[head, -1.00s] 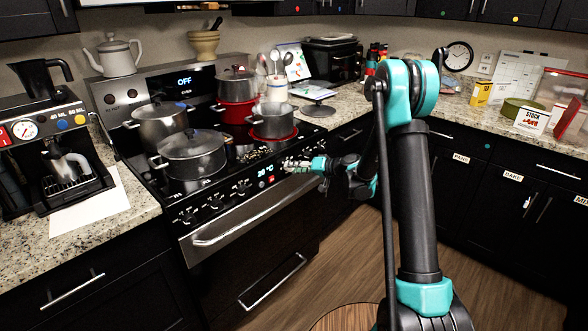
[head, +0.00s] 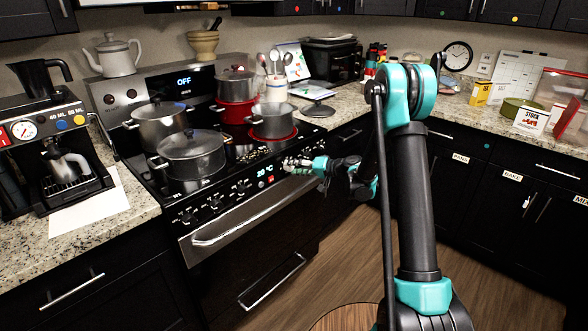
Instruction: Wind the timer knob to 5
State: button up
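The stove (head: 245,215) has a front panel with several dark knobs (head: 214,201), a lit display (head: 265,171) reading about 20 °C and a small red light. My gripper (head: 292,163) is at the right part of this panel, just right of the display, with its fingers pointing left toward the panel face. It is small in view, and I cannot tell whether its fingers are open or shut, or whether they touch a knob. I cannot pick out the timer knob or its marks; the gripper covers that part of the panel.
Several pots stand on the stove top, including a large lidded pot (head: 191,155) at the front and a smaller pot (head: 272,121) above my gripper. The oven handle (head: 240,219) runs below the panel. A coffee machine (head: 55,150) stands left; open floor lies right.

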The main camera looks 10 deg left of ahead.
jog(key=shift+o, duration=0.5)
jog(key=v, duration=1.2)
jog(key=shift+s, duration=0.1)
jog(key=s+d+f+h, duration=0.1)
jog(key=s+d+h, duration=0.3)
jog(key=s, duration=0.7)
jog(key=s+d+f+m+g+h, duration=0.1)
jog(key=s+d+f+h, duration=0.1)
jog(key=s+d+h, duration=0.3)
jog(key=s+d+f+h, duration=0.1)
jog(key=s+d+h, duration=0.4)
jog(key=s, duration=1.3)
jog(key=d, duration=0.4)
jog(key=shift+f+m, duration=0.4)
